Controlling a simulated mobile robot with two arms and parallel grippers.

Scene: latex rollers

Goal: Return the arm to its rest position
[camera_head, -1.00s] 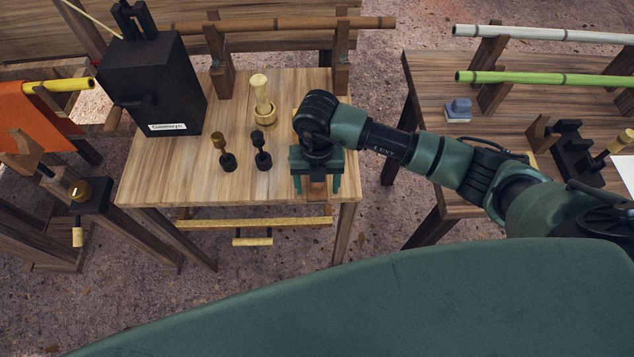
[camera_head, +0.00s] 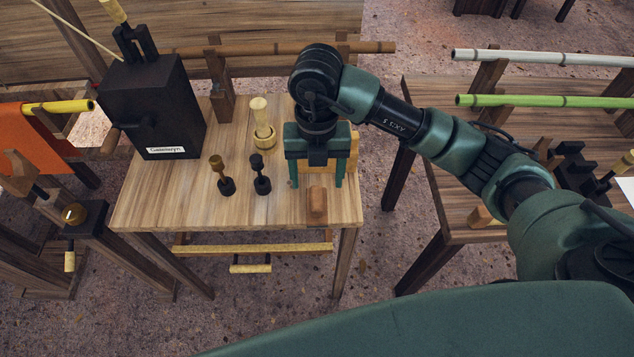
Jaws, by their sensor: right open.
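My right arm reaches in from the right. Its right gripper (camera_head: 317,184) hangs over the right side of the wooden table (camera_head: 160,205), fingers pointing down and apart, with nothing between them. A small brown wooden block (camera_head: 317,204) lies on the table just below the gripper in the picture, apart from the fingers. A light wooden block or board (camera_head: 353,165) shows partly behind the gripper. My left gripper is not in view.
Two dark-based stamps (camera_head: 226,186) (camera_head: 262,184) and a pale wooden pestle-like tool (camera_head: 262,120) stand left of the gripper. A black box with a crank (camera_head: 155,110) stands at the table's left.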

